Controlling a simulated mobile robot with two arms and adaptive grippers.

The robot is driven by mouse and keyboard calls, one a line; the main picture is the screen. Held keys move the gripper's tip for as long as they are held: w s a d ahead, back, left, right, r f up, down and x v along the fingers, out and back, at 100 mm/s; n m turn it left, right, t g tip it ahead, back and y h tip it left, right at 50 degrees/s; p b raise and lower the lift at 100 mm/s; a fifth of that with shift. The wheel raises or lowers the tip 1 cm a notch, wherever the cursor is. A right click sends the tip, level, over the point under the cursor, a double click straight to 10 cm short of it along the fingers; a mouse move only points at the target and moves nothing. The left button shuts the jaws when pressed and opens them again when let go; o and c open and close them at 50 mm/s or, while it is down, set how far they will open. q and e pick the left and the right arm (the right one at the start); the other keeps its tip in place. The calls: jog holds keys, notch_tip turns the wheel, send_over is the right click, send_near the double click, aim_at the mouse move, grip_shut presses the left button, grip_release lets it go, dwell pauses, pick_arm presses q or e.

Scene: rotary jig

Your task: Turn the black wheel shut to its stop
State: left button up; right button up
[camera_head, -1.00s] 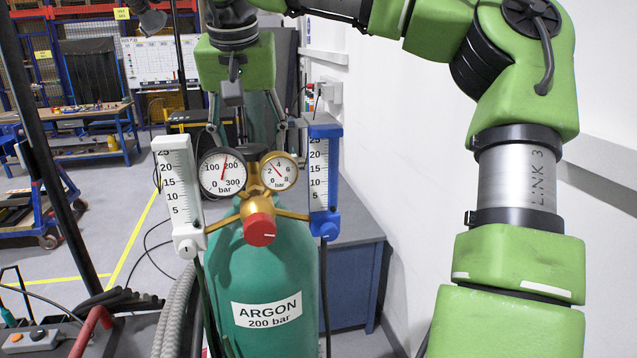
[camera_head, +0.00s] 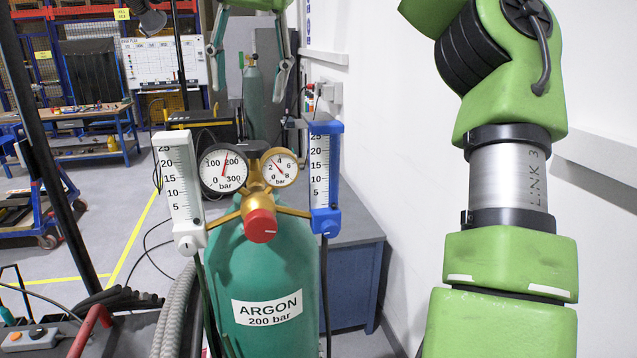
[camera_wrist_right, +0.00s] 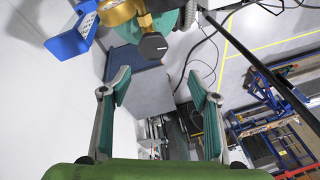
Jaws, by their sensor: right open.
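The black wheel (camera_head: 255,149) shows only in part in the head view, behind the two gauges on top of the green argon bottle (camera_head: 265,270). In the right wrist view the dark, many-sided wheel (camera_wrist_right: 153,46) sits beside the brass regulator. My right gripper (camera_head: 247,92) hangs above and beyond the bottle top, fingers down, open and empty, apart from the wheel. In the right wrist view its two fingers (camera_wrist_right: 158,80) stand wide apart with the wheel beyond their tips. My left gripper is in neither view.
A white flowmeter (camera_head: 180,195) and a blue flowmeter (camera_head: 325,180) flank the gauges. A red knob (camera_head: 260,226) faces forward on the brass regulator (camera_head: 255,200). A white wall (camera_head: 400,150) stands close on the right, with a low blue-grey cabinet (camera_head: 352,285) behind the bottle.

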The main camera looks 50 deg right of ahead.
jog(key=w+d+f+m+t+y+b, duration=0.2)
jog(key=w+d+f+m+t+y, duration=0.1)
jog(key=d+f+m, duration=0.6)
jog(key=w+d+f+m+t+y+b, duration=0.2)
jog(key=d+f+m+t, duration=0.3)
jog(key=d+f, duration=1.2)
notch_tip(320, 180, down, 2)
jog(key=w+m+y, duration=0.1)
jog(key=m, duration=0.3)
jog(key=shift+w+d+f, duration=0.2)
jog(key=shift+w, duration=0.05)
jog(key=shift+b, duration=0.3)
